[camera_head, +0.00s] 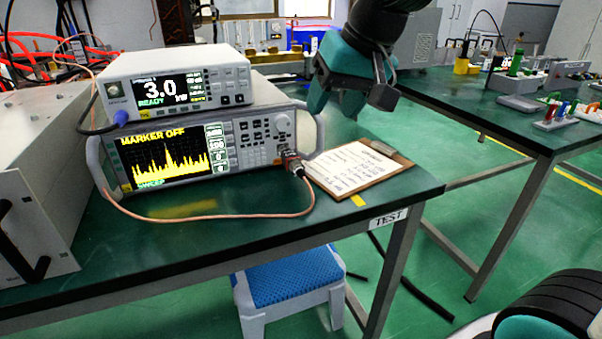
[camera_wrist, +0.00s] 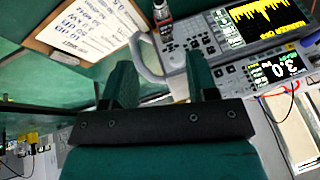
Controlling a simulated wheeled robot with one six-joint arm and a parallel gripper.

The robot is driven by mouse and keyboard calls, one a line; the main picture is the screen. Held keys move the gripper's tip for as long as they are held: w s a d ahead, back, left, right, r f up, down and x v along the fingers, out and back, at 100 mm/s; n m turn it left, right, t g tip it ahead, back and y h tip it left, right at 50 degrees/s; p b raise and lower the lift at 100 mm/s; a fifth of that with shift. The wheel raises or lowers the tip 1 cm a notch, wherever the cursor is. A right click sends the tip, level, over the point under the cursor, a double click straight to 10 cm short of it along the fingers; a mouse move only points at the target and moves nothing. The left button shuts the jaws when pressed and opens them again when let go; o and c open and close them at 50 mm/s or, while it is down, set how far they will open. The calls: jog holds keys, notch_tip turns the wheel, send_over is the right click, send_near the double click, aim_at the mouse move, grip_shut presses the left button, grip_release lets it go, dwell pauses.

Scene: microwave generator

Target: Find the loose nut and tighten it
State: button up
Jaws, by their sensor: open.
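A connector (camera_head: 292,163) with a metal nut joins a copper-coloured cable (camera_head: 220,216) to the lower right front of the spectrum analyzer (camera_head: 250,143). I cannot tell whether the nut is loose. The connector also shows at the top of the wrist view (camera_wrist: 163,20), beyond my fingers. My gripper (camera_head: 335,103) is open and empty, above and to the right of the analyzer, apart from the connector. In the wrist view my two green fingers (camera_wrist: 160,78) stand apart with nothing between them.
A power meter (camera_head: 177,84) reading 3.0 stands on the analyzer. A clipboard (camera_head: 356,169) lies to the right on the green bench (camera_head: 200,250). A grey cabinet (camera_head: 45,180) stands at left. A blue stool (camera_head: 290,280) is below. Another bench (camera_head: 480,108) stands at right.

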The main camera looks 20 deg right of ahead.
aim_at(300, 166)
jog(key=b+x, duration=0.3)
jog(key=x, duration=1.2)
jog(key=c, duration=0.9)
